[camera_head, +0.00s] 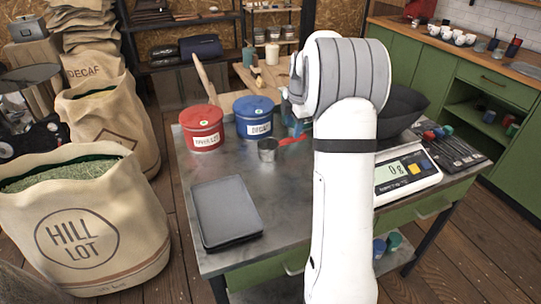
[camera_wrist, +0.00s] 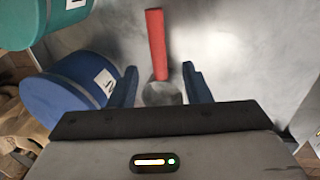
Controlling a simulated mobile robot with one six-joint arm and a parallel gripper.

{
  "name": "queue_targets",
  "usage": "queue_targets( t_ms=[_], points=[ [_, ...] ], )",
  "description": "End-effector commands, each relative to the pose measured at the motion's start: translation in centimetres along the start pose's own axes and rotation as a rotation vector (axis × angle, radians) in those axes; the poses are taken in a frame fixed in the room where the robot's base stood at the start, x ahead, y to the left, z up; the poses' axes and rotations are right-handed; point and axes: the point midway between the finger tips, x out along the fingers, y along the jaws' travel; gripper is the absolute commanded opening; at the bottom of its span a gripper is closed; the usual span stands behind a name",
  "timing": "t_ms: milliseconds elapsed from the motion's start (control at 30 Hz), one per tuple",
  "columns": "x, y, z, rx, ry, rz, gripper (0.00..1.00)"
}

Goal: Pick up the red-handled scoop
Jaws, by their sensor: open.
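The red-handled scoop (camera_head: 268,150) lies on the metal worktable, its small steel cup to the left and its red handle pointing right toward my arm. In the wrist view, the red handle (camera_wrist: 156,42) runs up the picture and the cup (camera_wrist: 162,94) shows between my two blue fingers. My gripper (camera_wrist: 160,70) is open, with a finger on each side of the cup and a gap to both. I cannot tell how far above the scoop it is. In the head view my arm hides most of the gripper.
A blue tin (camera_head: 254,124) and a red tin (camera_head: 204,138) stand behind the scoop; the blue tin (camera_wrist: 68,98) is close to my left finger in the wrist view. A grey tablet-like slab (camera_head: 225,211) lies in front. A scale (camera_head: 406,176) stands right.

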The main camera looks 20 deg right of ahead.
Motion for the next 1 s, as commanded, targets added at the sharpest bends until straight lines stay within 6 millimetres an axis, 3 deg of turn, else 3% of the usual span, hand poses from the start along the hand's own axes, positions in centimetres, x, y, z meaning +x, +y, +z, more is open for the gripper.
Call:
queue_targets(
  t_ms=[367, 667, 900, 1000],
  points=[
    [3.2, 0.3, 0.1, -0.014, 0.001, -0.001, 0.44],
    [7.3, 0.5, 0.1, -0.016, 0.002, -0.002, 0.44],
    [7.7, 0.6, 0.0, -0.017, 0.001, 0.0, 0.44],
    [7.6, 0.6, 0.0, -0.017, 0.002, 0.0, 0.36]
  ],
)
